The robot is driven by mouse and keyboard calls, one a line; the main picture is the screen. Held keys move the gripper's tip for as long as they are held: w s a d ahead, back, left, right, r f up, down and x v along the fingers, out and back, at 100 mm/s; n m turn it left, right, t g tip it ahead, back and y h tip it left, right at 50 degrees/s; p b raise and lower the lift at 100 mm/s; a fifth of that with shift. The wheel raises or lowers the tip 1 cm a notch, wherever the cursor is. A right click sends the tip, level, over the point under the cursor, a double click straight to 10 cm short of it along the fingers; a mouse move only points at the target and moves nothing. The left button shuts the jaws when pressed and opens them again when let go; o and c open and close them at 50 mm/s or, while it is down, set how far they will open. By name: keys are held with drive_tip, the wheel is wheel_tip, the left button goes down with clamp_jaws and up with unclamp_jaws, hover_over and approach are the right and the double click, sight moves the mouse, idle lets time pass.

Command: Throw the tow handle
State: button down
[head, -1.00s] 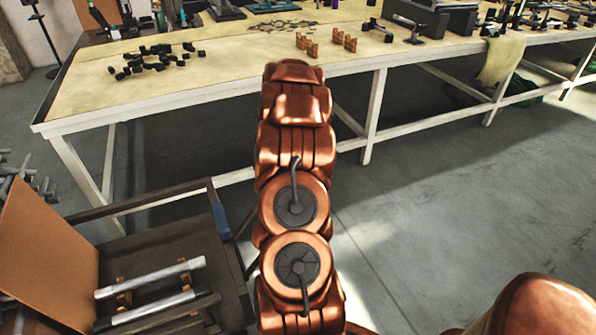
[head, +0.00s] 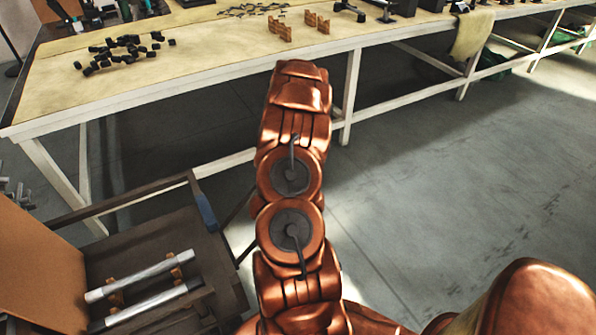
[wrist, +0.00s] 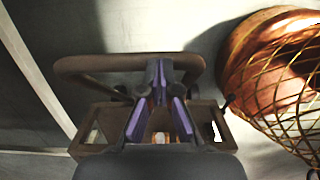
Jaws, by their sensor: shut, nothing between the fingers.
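My gripper (wrist: 160,80) shows in the wrist view as purple-padded fingers meeting at the tips, shut and empty. A brown curved tube (wrist: 90,66) spans the view around the fingers, above a brown frame (wrist: 88,143); I cannot tell whether the fingers touch either. I cannot tell for sure which thing is the tow handle. In the head view two silver bars, an upper one (head: 140,277) and a lower one (head: 150,302), lie on small wooden rests in a dark cart (head: 222,275) at lower left. My arm hides the gripper in the head view.
A long workbench (head: 200,75) crosses the back, with a pile of black pieces (head: 118,52), wooden blocks (head: 280,28) and a hanging cloth (head: 472,32). A brown panel (head: 35,265) leans at the cart's left. The grey floor (head: 440,180) at right is clear.

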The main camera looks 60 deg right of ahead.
idle(0.3)
wheel_tip(320, 180, up, 14)
drive_tip(key=w+a, duration=0.1)
drive_tip(key=shift+a+f, duration=0.25)
drive_tip(key=shift+a, duration=0.1)
idle(0.5)
